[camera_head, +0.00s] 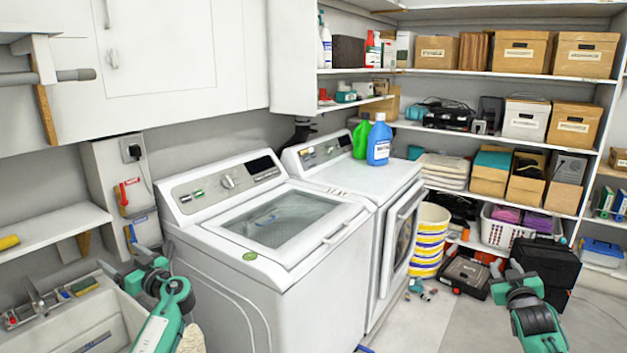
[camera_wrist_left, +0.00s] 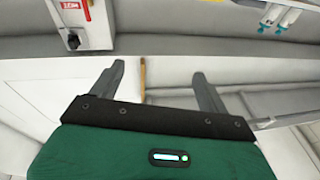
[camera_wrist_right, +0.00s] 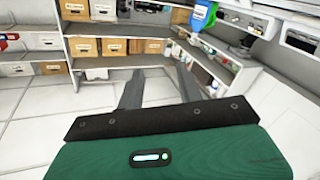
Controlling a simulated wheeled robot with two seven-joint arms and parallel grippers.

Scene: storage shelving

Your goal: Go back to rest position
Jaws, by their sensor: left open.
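My left gripper (camera_head: 118,254) is at the lower left of the head view, over the sink area and left of the washing machine. In the left wrist view its two fingers (camera_wrist_left: 160,82) stand apart with nothing between them. My right gripper (camera_head: 514,270) is at the lower right of the head view, in front of the shelving and dark cases. In the right wrist view its fingers (camera_wrist_right: 158,88) are spread and empty. Neither gripper visibly holds anything.
A top-loading washer (camera_head: 240,285) and a second machine (camera_head: 352,178) fill the middle. A green bottle (camera_head: 361,138) and a blue bottle (camera_head: 379,142) stand on the second machine. Shelves (camera_head: 470,74) with boxes line the back. Bare floor (camera_head: 420,325) lies between the machines and my right arm.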

